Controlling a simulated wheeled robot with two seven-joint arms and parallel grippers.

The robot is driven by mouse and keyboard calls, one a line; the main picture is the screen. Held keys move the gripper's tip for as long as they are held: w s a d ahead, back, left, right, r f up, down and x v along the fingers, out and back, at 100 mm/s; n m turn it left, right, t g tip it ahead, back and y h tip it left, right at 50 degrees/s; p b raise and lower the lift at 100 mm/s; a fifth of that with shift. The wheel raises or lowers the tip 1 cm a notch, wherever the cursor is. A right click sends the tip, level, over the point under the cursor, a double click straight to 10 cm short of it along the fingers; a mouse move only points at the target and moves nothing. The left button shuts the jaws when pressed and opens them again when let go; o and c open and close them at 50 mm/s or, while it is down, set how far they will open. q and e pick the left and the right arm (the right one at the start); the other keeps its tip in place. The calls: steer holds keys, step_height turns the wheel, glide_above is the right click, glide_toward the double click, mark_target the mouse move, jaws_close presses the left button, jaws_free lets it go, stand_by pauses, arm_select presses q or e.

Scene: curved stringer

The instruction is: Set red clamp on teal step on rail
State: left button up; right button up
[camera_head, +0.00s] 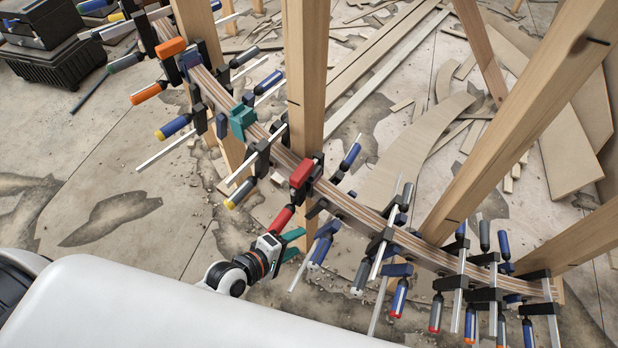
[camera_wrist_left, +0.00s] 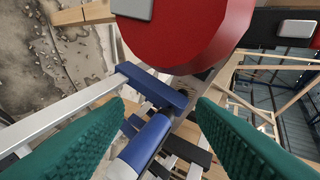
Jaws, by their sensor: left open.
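The red clamp (camera_head: 301,174) sits on the curved wooden rail (camera_head: 345,204), beside an upright post, with its red handle (camera_head: 281,218) hanging down toward my left gripper. The teal step (camera_head: 241,119) is on the same rail, farther up and left. My left gripper (camera_head: 296,244), with teal fingers, is open just below the handle. In the left wrist view, a large round red part of the clamp (camera_wrist_left: 190,35) fills the top, and the open fingers (camera_wrist_left: 161,106) lie below it on either side. I cannot tell whether they touch it. My right gripper is not in view.
Several blue, grey and orange-handled clamps (camera_head: 400,297) crowd the rail on both sides. Wooden posts (camera_head: 304,80) rise along it. A black toolbox (camera_head: 50,65) stands at the upper left. Wood offcuts (camera_head: 415,150) lie on the floor behind. The floor left of the rail is mostly clear.

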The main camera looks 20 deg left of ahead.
arm_select(q)
step_height(320, 180, up, 6)
steer(key=w+d+n+t+h, duration=0.1)
steer(key=n+t+h, duration=0.15)
steer(key=n, duration=0.35)
steer(key=n+t+y, duration=0.4)
steer(key=n, duration=0.8)
glide_toward(292, 185)
steer(key=shift+w+d+f+h+b, duration=0.15)
steer(key=shift+w+d, duration=0.25)
steer(key=shift+w, duration=0.2)
steer(key=shift+w+d+f+h+b, duration=0.15)
steer(key=shift+w+d, duration=0.25)
steer(key=shift+w, duration=0.2)
steer(key=shift+w+a+r+n+t, duration=0.15)
steer(key=shift+a+n+t, duration=0.15)
steer(key=shift+n, duration=0.3)
steer(key=p+x, duration=0.1)
steer(key=x, duration=0.5)
steer(key=shift+w+a, duration=0.15)
steer(key=shift+a, duration=0.05)
steer(key=p+x, duration=0.1)
steer(key=x, duration=0.4)
steer(key=shift+w+d+f, duration=0.25)
steer(key=shift+w, duration=0.05)
jaws_close()
steer(key=shift+r, duration=0.1)
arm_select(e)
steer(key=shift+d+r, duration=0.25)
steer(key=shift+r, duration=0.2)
